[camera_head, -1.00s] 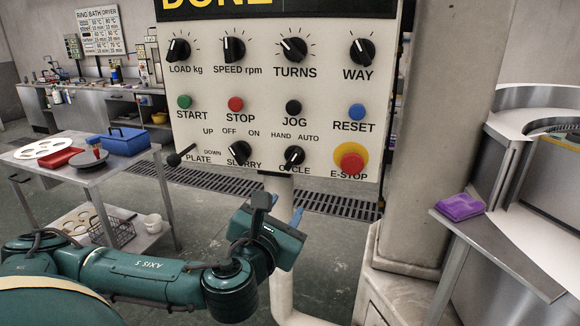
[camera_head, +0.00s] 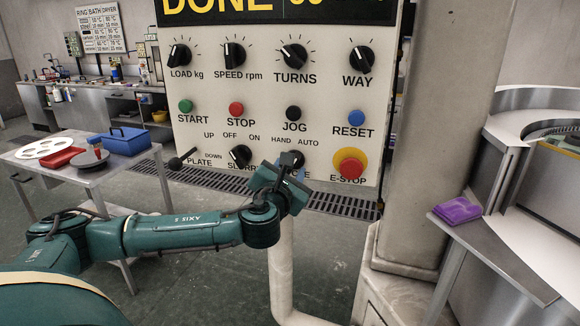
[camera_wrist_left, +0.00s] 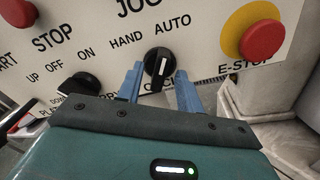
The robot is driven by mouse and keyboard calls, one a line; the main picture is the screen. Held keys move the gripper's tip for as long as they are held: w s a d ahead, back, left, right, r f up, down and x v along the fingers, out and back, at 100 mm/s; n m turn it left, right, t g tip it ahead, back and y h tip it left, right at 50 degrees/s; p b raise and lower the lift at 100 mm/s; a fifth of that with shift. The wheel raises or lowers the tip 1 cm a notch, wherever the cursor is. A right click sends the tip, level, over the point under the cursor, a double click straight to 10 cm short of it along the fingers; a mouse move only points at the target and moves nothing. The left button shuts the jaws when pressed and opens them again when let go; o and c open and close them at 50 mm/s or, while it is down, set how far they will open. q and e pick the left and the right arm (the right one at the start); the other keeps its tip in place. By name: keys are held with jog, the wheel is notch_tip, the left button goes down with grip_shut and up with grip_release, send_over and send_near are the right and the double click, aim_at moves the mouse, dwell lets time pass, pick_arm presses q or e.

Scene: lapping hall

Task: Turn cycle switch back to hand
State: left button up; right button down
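The cycle switch is a black knob (camera_head: 291,157) on the lower row of the cream control panel (camera_head: 330,90), below the HAND and AUTO labels. My left gripper (camera_head: 292,174) is in front of it and hides its lower part and most of the CYCLE label. In the left wrist view the knob (camera_wrist_left: 158,61) shows between the two blue fingers of my left gripper (camera_wrist_left: 159,76). The fingers are apart, one on each side, with a visible gap to the knob. Its white line leans toward AUTO. My right gripper is not in view.
The red E-STOP button (camera_head: 351,167) on its yellow ring is right of the cycle switch. The slurry knob (camera_head: 240,156) is to its left and the black JOG button (camera_head: 293,113) above. A pale pipe (camera_head: 284,250) runs below the panel.

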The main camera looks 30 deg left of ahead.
pick_arm(q)
jog(key=shift+w, duration=0.2)
jog(key=shift+c, duration=0.2)
grip_shut()
jog(key=shift+n, duration=0.3)
jog(key=n, duration=1.1)
jog(key=shift+s+a, duration=0.1)
jog(key=shift+a, duration=0.1)
jog(key=shift+r+n, duration=0.1)
jog(key=shift+n, duration=0.2)
dwell(0.4)
